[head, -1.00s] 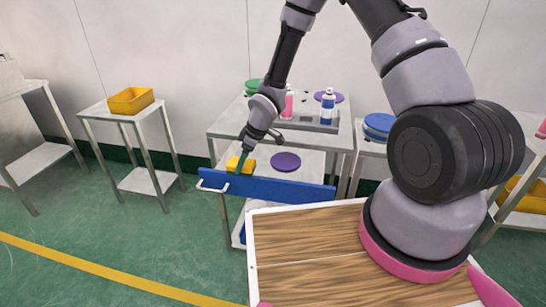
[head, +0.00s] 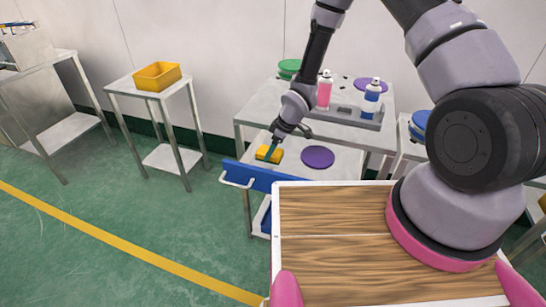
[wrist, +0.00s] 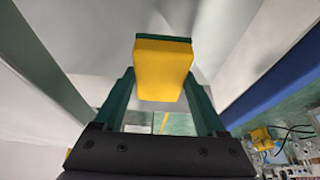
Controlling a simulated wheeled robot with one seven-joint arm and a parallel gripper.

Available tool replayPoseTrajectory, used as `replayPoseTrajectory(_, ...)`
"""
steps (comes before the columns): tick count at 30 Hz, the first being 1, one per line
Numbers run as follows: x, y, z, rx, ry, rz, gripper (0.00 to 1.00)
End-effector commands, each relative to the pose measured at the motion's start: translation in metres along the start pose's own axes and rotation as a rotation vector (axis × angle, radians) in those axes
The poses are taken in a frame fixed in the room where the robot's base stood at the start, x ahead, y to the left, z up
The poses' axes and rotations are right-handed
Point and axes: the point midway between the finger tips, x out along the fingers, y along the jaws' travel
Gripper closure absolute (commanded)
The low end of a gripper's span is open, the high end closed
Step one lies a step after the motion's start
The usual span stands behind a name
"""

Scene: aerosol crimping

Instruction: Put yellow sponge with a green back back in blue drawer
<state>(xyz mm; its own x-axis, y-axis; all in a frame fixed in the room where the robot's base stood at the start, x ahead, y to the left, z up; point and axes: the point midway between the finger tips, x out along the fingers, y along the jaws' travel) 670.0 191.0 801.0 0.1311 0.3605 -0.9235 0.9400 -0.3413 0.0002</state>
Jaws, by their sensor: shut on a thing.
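The yellow sponge with a green back (head: 268,154) is between the fingers of my gripper (head: 272,148), inside the outline of the open drawer, near its front left. In the wrist view the yellow sponge (wrist: 164,72) shows its green back along the top edge, and the green fingers of my gripper (wrist: 162,92) flank it. The gripper is shut on it. The blue drawer (head: 262,177) is pulled out, with a white handle at its left end. Its blue front (wrist: 275,75) runs along the right in the wrist view. I cannot tell whether the sponge touches the drawer floor.
A purple disc (head: 318,157) lies right of the sponge. Above, the metal table (head: 258,118) carries a pink bottle (head: 325,92), a blue-and-white can (head: 371,100) and a green disc (head: 289,68). A yellow bin (head: 157,76) stands on a side table. Green floor is free at left.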

Motion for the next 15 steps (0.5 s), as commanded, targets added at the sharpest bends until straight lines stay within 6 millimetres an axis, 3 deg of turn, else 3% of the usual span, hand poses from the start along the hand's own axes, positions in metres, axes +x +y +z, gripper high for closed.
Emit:
replayPoseTrajectory(6, 0.028, -0.001, 0.012, 0.000, -0.001, -0.001, 0.79)
replayPoseTrajectory(15, 0.030, 0.000, 0.013, 0.001, -0.001, -0.001, 0.79)
